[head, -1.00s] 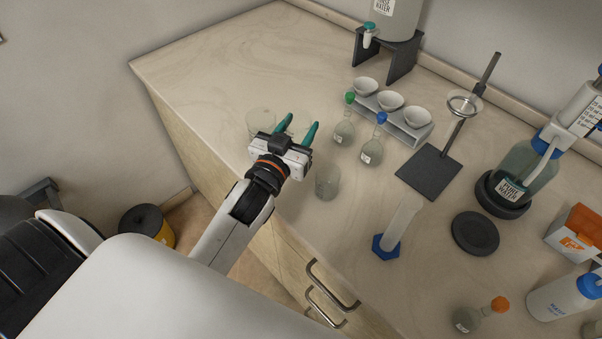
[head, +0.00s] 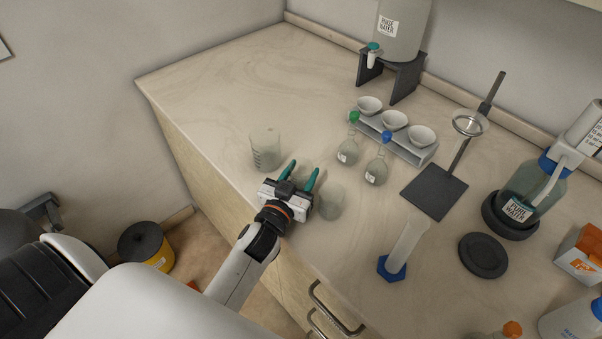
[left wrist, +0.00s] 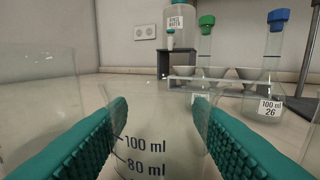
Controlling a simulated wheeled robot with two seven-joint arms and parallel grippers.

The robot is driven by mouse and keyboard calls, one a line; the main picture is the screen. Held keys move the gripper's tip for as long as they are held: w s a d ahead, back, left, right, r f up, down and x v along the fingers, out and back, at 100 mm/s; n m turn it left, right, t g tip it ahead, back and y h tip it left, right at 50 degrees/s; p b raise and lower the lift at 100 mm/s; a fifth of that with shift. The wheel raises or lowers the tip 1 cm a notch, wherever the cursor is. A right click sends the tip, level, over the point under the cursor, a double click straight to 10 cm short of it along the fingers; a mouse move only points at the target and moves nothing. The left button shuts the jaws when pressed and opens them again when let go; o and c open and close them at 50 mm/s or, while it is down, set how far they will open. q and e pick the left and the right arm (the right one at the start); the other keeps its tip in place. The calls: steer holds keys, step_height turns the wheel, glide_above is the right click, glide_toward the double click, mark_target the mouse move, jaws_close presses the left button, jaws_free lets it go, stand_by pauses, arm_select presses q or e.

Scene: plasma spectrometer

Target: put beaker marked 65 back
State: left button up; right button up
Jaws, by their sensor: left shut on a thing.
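My left gripper (head: 303,172) is closed around a clear glass beaker near the counter's front edge. In the left wrist view the held beaker (left wrist: 146,155), with 100 ml and 80 ml marks, stands between the green fingers. No number 65 is readable on it. In the head view a larger clear beaker (head: 265,148) stands left of the gripper and another clear beaker (head: 331,202) stands close on its right. The held beaker is mostly hidden there by the gripper. I cannot tell whether its base touches the counter. My right gripper is out of view.
Flasks with green (head: 348,148) and blue (head: 378,163) stoppers stand right of the beakers, before a rack of white crucibles (head: 400,130). A graduated cylinder (head: 405,248) and a dark stand base (head: 434,190) are farther right. The counter's far left (head: 230,80) is clear.

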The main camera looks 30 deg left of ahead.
arm_select(q)
steer(key=shift+f, duration=0.1)
steer(key=o, duration=1)
steer(key=shift+r, duration=0.2)
steer(key=s, duration=0.3)
steer(key=s+b, duration=0.1)
steer(key=s, duration=0.3)
steer(key=s+b, duration=0.1)
steer(key=s, duration=0.3)
steer(key=shift+d+f, duration=0.15)
steer(key=shift+d, duration=0.15)
steer(key=shift+s, duration=0.5)
